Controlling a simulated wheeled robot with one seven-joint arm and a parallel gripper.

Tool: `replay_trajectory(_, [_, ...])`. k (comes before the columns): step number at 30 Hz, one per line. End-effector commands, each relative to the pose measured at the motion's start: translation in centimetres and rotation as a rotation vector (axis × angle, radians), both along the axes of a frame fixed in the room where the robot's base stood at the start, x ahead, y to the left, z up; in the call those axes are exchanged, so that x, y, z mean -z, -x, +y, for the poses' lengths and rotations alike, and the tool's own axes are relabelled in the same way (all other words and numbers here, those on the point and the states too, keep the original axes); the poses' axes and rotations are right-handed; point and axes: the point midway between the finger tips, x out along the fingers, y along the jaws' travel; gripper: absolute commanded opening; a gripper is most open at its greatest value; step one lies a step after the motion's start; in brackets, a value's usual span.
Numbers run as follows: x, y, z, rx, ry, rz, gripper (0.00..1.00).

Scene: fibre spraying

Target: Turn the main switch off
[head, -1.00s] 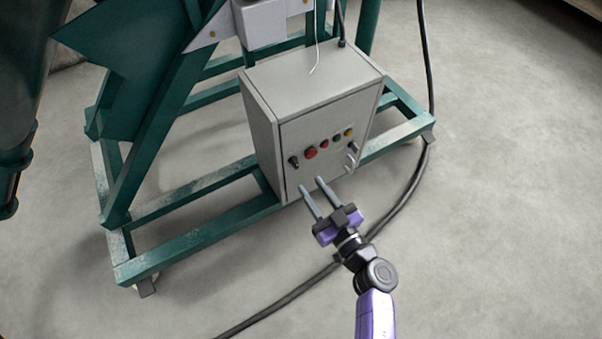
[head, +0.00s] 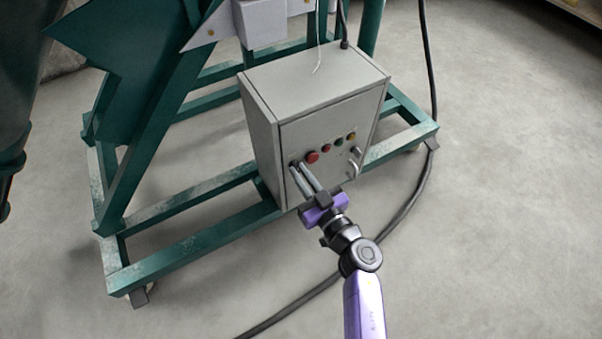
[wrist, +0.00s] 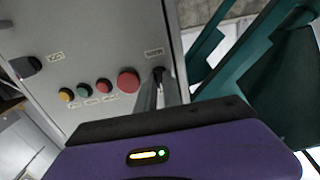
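The grey control box (head: 318,95) stands on the green frame, its front panel facing my arm. A black rotary switch (wrist: 158,74) sits at one end of the row of buttons, beside the large red button (wrist: 128,81). A small label is next to the switch, too small to read. In the head view this switch is at the panel's left, mostly hidden behind my fingertips. My gripper (head: 298,165) reaches the panel there. Its two fingers are close together, one on each side of the switch knob, and appear closed on it. The knob's exact angle is hard to tell.
Small red, green and yellow buttons (head: 338,141) lie right of the large red one. Another black knob (head: 356,150) and a handle (head: 352,168) are at the panel's right. A black cable (head: 405,205) runs over the floor. Green frame beams (head: 200,240) flank the box.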

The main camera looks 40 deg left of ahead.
Motion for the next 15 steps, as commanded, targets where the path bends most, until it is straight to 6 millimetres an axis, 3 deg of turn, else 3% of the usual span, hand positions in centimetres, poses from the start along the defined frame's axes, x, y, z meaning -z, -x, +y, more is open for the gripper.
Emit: replay_trajectory(15, [-0.07, 0.05, -0.01, -0.001, 0.022, -0.054, 0.0])
